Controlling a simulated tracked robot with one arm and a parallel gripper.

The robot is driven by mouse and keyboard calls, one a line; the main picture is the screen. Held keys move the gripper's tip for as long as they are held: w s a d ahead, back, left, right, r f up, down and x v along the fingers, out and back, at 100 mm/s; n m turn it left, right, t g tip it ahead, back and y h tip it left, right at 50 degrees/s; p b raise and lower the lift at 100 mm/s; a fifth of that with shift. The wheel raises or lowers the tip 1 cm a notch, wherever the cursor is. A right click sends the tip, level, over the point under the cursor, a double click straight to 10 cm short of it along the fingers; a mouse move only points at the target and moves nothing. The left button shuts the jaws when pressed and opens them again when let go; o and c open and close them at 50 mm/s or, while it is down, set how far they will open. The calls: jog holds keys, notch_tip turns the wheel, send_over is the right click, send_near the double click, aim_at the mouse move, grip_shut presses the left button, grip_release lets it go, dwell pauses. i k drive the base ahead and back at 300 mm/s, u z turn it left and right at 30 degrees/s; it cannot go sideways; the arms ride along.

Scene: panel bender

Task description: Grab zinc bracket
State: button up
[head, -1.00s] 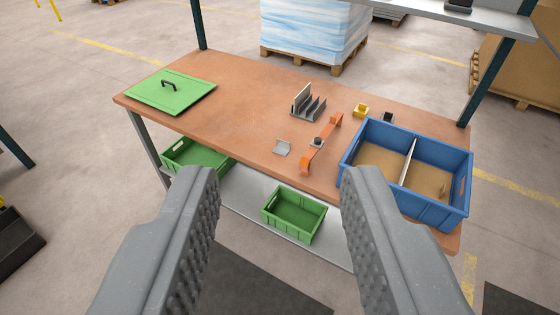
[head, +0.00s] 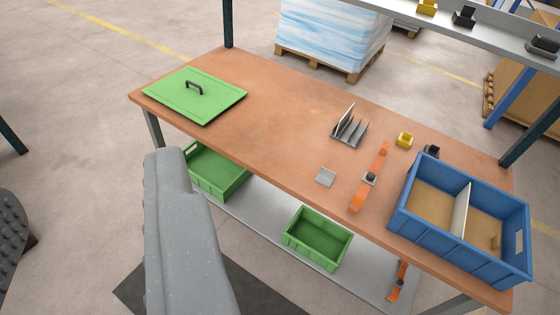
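A small grey metal bracket (head: 326,176), likely the zinc one, lies on the brown table top (head: 270,115) near its front edge, left of an orange strip piece (head: 370,178). My gripper (head: 85,180) is at the lower left of the view, fingers apart and nothing seen between them. One finger stands left of centre; only part of the other, with its bumpy pad, shows at the left edge. The bracket is well to the right of both fingers and apart from them.
A blue divided crate (head: 408,232) stands at the table's right end. A grey slotted rack (head: 348,130), a yellow block (head: 405,139) and a green lid (head: 220,102) are also on top. Green bins (head: 317,240) sit on the lower shelf. An upper shelf (head: 480,35) crosses the upper right.

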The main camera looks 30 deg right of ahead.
aim_at(326, 177)
jog(key=z, duration=0.05)
jog(key=i, duration=1.1)
jog(key=z, duration=0.65)
